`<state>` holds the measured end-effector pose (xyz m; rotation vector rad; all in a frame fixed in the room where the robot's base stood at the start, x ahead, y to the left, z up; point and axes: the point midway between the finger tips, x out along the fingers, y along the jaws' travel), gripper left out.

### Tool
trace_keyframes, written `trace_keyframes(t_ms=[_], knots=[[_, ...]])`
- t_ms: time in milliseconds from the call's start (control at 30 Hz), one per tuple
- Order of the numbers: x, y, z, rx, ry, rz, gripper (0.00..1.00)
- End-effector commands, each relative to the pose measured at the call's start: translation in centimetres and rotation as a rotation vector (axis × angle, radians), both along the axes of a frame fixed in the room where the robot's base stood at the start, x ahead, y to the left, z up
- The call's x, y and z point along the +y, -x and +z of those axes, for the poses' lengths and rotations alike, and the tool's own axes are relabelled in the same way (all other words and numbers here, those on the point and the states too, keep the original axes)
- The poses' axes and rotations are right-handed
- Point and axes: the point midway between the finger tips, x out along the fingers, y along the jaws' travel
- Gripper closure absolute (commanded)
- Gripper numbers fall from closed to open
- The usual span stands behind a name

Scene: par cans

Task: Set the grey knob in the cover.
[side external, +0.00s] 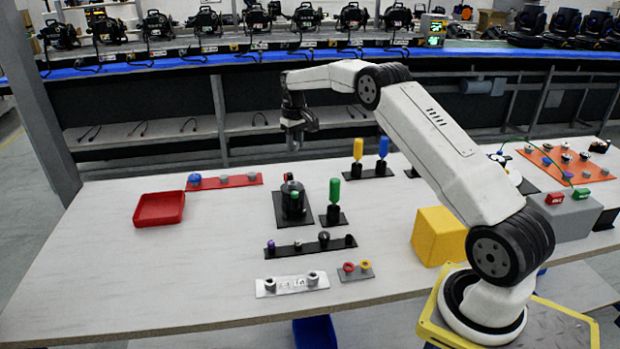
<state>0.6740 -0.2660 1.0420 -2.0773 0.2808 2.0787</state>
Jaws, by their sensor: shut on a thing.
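My gripper (293,146) points down, high above the table behind the black can-shaped housing. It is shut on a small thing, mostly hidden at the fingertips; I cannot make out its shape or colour. The black housing (292,203) stands upright on a dark square plate, with a small green spot on its front. I cannot tell which part of it is the cover. A red strip (208,184) at the back left bears a blue knob (194,178) and two small grey round pieces (224,179).
A red tray (160,222) stands at left. Green (334,191), yellow (358,150) and blue (383,147) handled tools stand upright near the housing. Black (311,246) and white (292,286) strips lie in front. A yellow block (438,236) stands right. The front left table is clear.

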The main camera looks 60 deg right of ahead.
Motion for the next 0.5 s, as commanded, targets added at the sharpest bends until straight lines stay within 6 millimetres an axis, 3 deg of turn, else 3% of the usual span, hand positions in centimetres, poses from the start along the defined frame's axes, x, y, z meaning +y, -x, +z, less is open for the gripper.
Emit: trace_keyframes(t_ms=[233,500], knots=[[0.5,-1.3,-0.2,0.0,0.0,0.0,1.0],[0.4,-1.2,-4.2,0.003,-0.002,-0.001,1.0]])
